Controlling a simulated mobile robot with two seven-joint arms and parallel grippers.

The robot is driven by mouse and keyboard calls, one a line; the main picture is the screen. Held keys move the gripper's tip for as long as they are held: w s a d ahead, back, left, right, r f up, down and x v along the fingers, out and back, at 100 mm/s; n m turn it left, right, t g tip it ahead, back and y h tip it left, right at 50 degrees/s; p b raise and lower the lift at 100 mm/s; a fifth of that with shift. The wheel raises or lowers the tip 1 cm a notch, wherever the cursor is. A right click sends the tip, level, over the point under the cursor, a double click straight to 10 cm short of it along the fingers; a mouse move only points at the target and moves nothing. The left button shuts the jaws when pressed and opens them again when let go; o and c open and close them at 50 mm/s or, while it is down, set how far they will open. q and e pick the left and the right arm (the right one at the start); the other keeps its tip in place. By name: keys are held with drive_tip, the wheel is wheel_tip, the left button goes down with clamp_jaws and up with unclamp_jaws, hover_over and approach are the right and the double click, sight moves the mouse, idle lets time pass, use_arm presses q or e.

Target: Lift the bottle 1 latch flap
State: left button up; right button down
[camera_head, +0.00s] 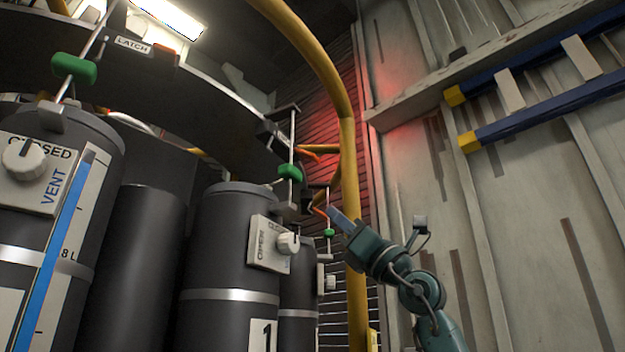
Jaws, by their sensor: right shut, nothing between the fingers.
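Bottle 1 (229,255) is a dark grey cylinder with a pale band and a "1" label, standing upright at lower middle. A plate with a white knob (288,243) is on its right side. Above it, a thin upright rod carries a green grip (290,172). A small dark bracket (270,132) sits on the ring's rim near the rod's top; I cannot tell whether this is the latch flap or how it stands. My right gripper (337,217) is shut and empty, right of bottle 1, its tips near the rod's lower end. My left gripper is out of view.
A yellow tube frame (349,180) rises close behind my right gripper. A larger bottle (92,170) with a vent knob stands at left, under a "LATCH" sign (132,45). Another bottle (298,285) stands behind bottle 1. A blue ladder (545,105) is on the right wall.

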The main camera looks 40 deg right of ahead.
sight(307, 155)
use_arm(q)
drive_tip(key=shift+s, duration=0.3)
use_arm(e)
drive_tip(key=shift+s+r, duration=0.1)
use_arm(q)
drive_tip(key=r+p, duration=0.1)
drive_tip(key=p, duration=0.1)
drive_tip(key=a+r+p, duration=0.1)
drive_tip(key=p, duration=0.1)
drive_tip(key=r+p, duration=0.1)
drive_tip(key=p, duration=0.2)
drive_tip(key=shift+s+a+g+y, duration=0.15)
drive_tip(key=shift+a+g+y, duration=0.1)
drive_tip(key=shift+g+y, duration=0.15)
use_arm(e)
drive_tip(key=w+a+r, duration=0.1)
drive_tip(key=w+r, duration=0.3)
drive_tip(key=r, duration=0.6)
drive_tip(key=shift+w+a+r, duration=0.15)
drive_tip(key=shift+a+r, duration=0.15)
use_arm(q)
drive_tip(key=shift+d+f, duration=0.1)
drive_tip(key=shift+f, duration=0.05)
use_arm(e)
drive_tip(key=shift+a, duration=0.1)
